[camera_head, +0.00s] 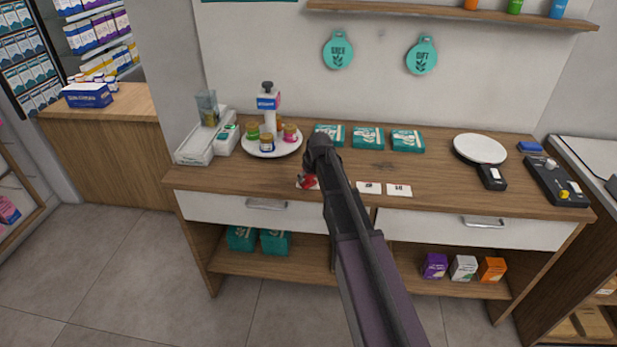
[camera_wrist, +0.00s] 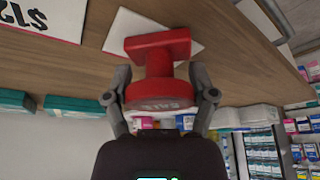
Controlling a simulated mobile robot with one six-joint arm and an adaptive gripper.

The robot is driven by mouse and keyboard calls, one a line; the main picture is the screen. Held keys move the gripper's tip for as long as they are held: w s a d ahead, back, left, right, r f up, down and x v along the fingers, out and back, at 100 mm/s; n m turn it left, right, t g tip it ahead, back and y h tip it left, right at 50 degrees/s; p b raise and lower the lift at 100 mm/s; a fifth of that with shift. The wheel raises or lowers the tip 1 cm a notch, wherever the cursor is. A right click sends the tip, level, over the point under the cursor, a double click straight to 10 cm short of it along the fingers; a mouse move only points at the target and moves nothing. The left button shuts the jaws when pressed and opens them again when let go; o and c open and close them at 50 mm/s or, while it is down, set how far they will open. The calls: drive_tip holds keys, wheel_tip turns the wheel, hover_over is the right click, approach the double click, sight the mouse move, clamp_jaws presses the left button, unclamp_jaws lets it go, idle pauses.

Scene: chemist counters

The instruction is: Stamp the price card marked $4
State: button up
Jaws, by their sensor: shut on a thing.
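My gripper (camera_wrist: 160,90) is shut on a red stamp (camera_wrist: 158,50), with one finger on each side of it. In the head view my gripper (camera_head: 310,172) is over the left part of the counter front, with the red stamp (camera_head: 309,182) under it. A white card (camera_wrist: 132,24) lies by the stamp's far end; its marking is hidden, and I cannot tell whether the stamp touches it. This card (camera_head: 300,185) is the leftmost of three in the head view. A card marked $12 (camera_wrist: 42,18) lies beside it. Two cards, a middle one (camera_head: 369,188) and a right one (camera_head: 398,190), lie right of my arm.
Behind the cards lie three teal packs (camera_head: 368,138). A round white stand (camera_head: 266,150) with small jars and a white tray (camera_head: 200,146) are at left. A round white plate (camera_head: 480,149) and a black device (camera_head: 557,182) are at right. My arm crosses the counter's front edge.

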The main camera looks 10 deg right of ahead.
drive_tip(key=shift+r+p, duration=3.5)
drive_tip(key=shift+p, duration=0.05)
